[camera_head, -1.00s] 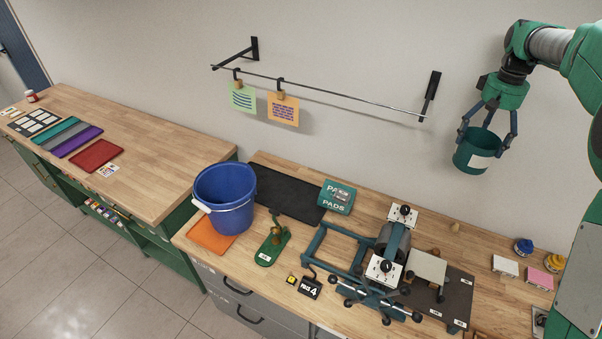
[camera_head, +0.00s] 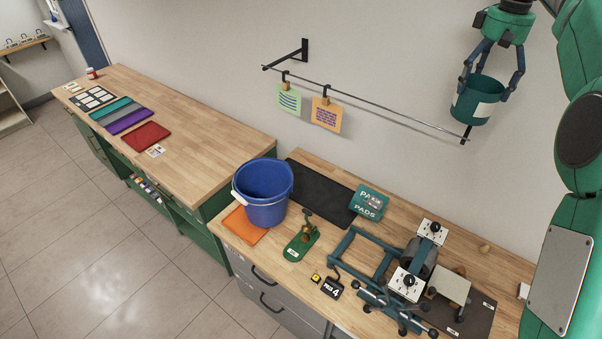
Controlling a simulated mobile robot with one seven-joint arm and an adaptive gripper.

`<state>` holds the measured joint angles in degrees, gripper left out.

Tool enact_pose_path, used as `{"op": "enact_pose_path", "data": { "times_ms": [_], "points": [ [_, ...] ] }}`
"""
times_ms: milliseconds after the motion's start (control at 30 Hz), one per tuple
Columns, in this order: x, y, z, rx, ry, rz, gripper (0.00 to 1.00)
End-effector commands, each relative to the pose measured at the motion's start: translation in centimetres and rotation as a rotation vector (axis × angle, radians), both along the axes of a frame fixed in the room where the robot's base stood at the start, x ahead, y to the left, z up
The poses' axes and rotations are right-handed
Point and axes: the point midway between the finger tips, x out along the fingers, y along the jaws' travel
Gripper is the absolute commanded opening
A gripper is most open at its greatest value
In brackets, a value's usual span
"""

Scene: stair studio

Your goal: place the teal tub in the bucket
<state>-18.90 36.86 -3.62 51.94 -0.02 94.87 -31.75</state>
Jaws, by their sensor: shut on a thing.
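The teal tub (camera_head: 468,110) with a white label is held upright in my gripper (camera_head: 490,86), high at the upper right. The gripper's fingers are shut on the tub's sides, and the tub hangs well above the bench, in front of the right end of the wall rail. The blue bucket (camera_head: 265,206) stands upright at the left end of the wooden bench, to the left of and below the tub. Its white handle hangs at its left side. The part of its inside that shows looks empty; its floor is partly hidden.
A wall rail (camera_head: 370,108) with two hanging notes runs between tub and bucket. A press (camera_head: 405,265), a teal box (camera_head: 369,203) and a green stand (camera_head: 302,243) are on the bench. The bucket stands by an orange sheet (camera_head: 243,226) and a black mat (camera_head: 322,192).

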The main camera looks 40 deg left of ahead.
Motion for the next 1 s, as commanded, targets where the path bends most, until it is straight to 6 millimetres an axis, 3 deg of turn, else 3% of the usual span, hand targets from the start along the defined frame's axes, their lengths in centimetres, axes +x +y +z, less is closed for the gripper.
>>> {"op": "enact_pose_path", "data": {
  "times_ms": [33,367,700,1000],
  "points": [
    [-0.3,2.0,0.4,0.001,-0.002,-0.003,0.47],
    [-3.7,14.9,2.5,0.001,-0.002,-0.074,0.47],
    [-9.8,27.4,4.1,0.001,-0.002,-0.148,0.47],
    [-14.3,37.1,0.5,-0.002,0.0,-0.268,0.47]
  ]
}}
